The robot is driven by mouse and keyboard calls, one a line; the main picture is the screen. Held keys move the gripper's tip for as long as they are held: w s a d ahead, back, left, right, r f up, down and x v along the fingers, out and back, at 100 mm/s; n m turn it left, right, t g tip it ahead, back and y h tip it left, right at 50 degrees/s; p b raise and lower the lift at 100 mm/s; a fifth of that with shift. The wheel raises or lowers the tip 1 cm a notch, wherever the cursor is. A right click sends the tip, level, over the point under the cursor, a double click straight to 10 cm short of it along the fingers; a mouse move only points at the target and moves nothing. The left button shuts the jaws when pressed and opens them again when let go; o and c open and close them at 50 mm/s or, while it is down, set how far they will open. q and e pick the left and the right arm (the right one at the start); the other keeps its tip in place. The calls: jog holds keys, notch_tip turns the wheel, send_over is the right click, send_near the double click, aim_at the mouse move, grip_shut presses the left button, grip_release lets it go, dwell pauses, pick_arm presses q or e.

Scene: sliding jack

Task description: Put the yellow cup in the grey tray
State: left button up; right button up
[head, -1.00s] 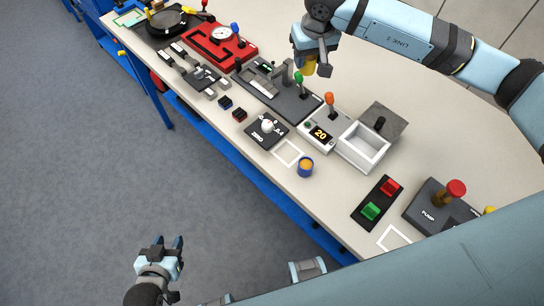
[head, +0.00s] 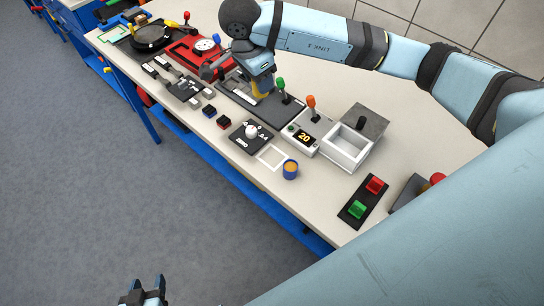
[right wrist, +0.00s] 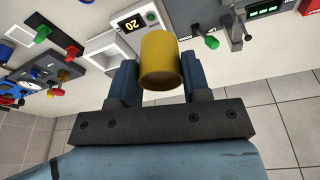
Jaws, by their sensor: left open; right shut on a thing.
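The yellow cup (right wrist: 160,62) is held between the fingers of my right gripper (right wrist: 160,88) in the right wrist view. In the head view the cup (head: 262,88) shows only in part below my right gripper (head: 262,82), over the dark panel with levers. The light grey, open-topped tray (head: 368,158) stands on the bench to the right of the held cup, and looks empty. The tray also shows left of the cup in the right wrist view (right wrist: 92,47). My left gripper (head: 148,288) is open and empty at the bottom edge of the head view, away from the bench.
A green lever (head: 281,86) and an orange lever (head: 311,102) stand up between the cup and the tray. A box with a "20" display (head: 303,137) adjoins the tray. A blue cup with yellowish contents (head: 290,169) stands in front. A red-and-green button panel (head: 364,201) lies to the right.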

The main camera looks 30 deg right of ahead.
jog(key=m, duration=0.3)
jog(key=shift+s+f+m+g, duration=0.1)
jog(key=shift+s+m+g, duration=0.3)
jog(key=m, duration=0.3)
jog(key=shift+s+m+g, duration=0.3)
jog(key=shift+s, duration=0.05)
jog(key=s+m+y+b, duration=0.2)
jog(key=s+m+y, duration=0.2)
jog(key=m, duration=1.8)
jog(key=f, duration=0.6)
jog(key=f+p, duration=0.1)
jog(key=f, duration=1.3)
jog(key=shift+s+d+p, duration=0.15)
jog(key=shift+d+p, duration=0.15)
jog(key=shift+p, duration=0.1)
jog(key=o, duration=1)
jog(key=shift+f, duration=0.15)
